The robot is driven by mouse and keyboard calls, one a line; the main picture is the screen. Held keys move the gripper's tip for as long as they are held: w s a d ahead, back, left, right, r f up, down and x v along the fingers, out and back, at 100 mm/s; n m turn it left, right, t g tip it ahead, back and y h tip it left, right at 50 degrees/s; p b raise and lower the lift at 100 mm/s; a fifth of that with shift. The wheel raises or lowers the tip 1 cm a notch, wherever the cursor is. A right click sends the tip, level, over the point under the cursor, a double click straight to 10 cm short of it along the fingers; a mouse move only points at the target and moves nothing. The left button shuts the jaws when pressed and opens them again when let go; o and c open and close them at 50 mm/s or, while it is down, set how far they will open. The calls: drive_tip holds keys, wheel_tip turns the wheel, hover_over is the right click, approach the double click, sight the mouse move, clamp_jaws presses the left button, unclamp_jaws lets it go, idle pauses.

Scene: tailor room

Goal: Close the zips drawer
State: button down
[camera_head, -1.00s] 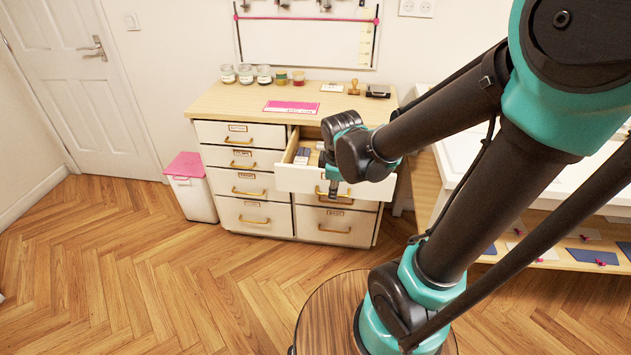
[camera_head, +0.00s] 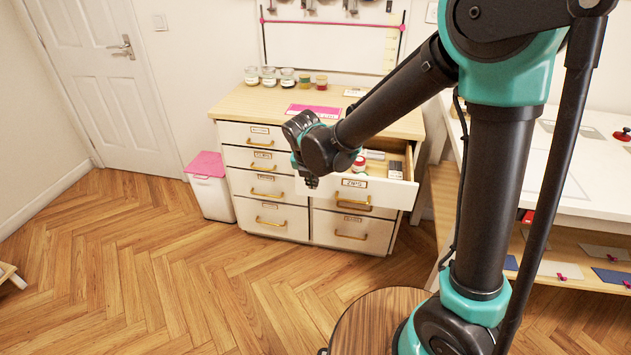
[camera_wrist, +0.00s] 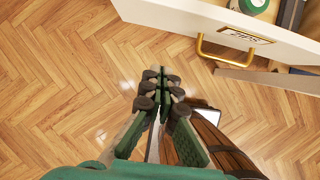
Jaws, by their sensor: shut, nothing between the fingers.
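The zips drawer (camera_head: 392,191) is pulled out from the upper right of the white-fronted cabinet. Its label reads ZIPS, and small items lie inside it. In the wrist view its white front (camera_wrist: 180,12) and brass handle (camera_wrist: 225,50) show at the top. My gripper (camera_head: 311,182) is at the left end of the drawer front, pointing down. In the wrist view my gripper (camera_wrist: 162,80) is shut and empty, with floor below it and the drawer front beyond its tips. My wrist hides the drawer's left end in the head view; I cannot tell whether they touch.
The other cabinet drawers (camera_head: 262,188) look shut. A white bin with a pink lid (camera_head: 207,178) stands left of the cabinet. Jars (camera_head: 268,76) and a pink card (camera_head: 312,111) lie on the cabinet top. A white table (camera_head: 590,165) is at the right. The floor in front is clear.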

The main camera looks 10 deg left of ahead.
drive_tip(key=w+f, duration=0.7)
idle(0.3)
idle(0.3)
